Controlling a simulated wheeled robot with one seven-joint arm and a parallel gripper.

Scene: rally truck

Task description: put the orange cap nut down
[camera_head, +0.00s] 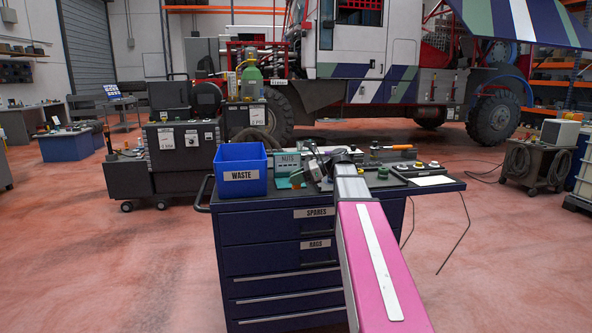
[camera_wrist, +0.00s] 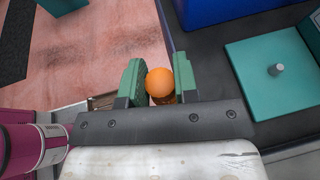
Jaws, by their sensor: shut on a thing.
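The orange cap nut (camera_wrist: 159,82) is a round orange piece between the two green fingers of my gripper (camera_wrist: 160,83) in the wrist view. My gripper is shut on it. The gripper is over the front edge of the dark cart top (camera_wrist: 215,75), with floor showing to one side. A teal plate (camera_wrist: 275,80) with a grey upright peg (camera_wrist: 276,69) lies on the cart top, to the right of the gripper in the wrist view.
The blue WASTE bin (camera_head: 240,170) stands on the left end of the blue drawer cart (camera_head: 270,240). A box labelled NUTS (camera_head: 287,163) stands beside it. Several small parts and trays (camera_head: 410,170) crowd the right side of the top.

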